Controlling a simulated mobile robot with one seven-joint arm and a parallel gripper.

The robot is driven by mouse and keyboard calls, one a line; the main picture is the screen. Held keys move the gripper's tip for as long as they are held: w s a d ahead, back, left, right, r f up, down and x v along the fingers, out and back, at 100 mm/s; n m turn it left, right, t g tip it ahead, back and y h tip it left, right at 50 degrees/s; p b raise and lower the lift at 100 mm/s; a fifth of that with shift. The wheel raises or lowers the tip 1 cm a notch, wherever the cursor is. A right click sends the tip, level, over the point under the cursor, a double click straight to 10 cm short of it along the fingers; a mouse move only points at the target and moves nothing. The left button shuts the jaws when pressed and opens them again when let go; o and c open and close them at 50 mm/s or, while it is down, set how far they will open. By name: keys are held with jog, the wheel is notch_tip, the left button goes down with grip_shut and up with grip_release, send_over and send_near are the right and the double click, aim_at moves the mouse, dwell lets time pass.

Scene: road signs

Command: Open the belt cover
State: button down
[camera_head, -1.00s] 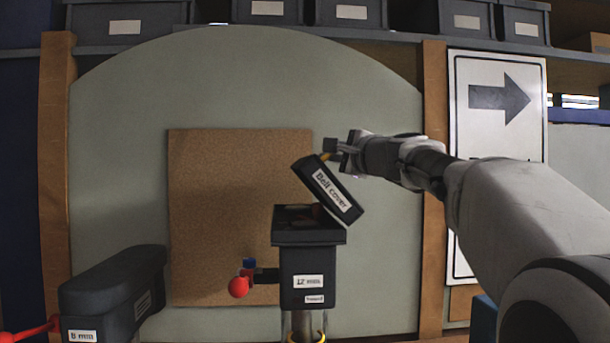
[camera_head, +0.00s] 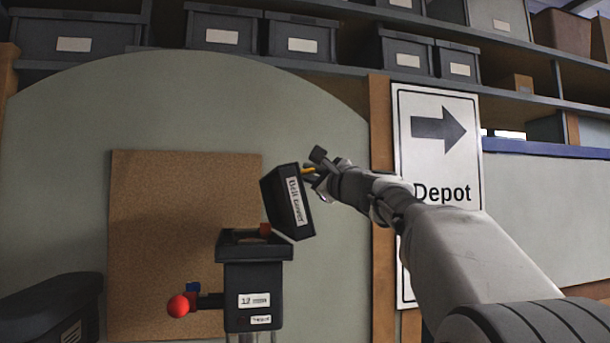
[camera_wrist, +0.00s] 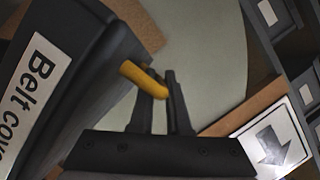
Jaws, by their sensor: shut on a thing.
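The belt cover (camera_head: 276,205) is a dark box-shaped lid with a white label. It stands steeply raised at the right edge of the dark machine head (camera_head: 252,290), and the top of the head lies uncovered to its left. The cover also fills the left of the wrist view (camera_wrist: 75,85), where its label reads "Belt cov…". A yellow handle (camera_wrist: 143,78) sticks out from the cover. My gripper (camera_head: 312,170) is at the cover's upper right side, with its fingers (camera_wrist: 165,88) shut on the yellow handle. The handle's far end is partly hidden by the fingers.
A red ball knob (camera_head: 179,306) sticks out left of the machine head. A dark housing (camera_head: 52,312) stands at the lower left. Behind are a cork board (camera_head: 150,200), a "Depot" arrow sign (camera_head: 440,150) and shelves with grey bins (camera_head: 225,28).

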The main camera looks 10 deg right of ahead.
jog(key=c, duration=1.2)
grip_release()
jog(key=shift+o, duration=0.2)
jog(key=shift+s, duration=0.1)
jog(key=b+v, duration=0.3)
jog(key=v, duration=1.4)
jog(key=shift+b, duration=0.3)
jog(key=shift+s+d, duration=0.1)
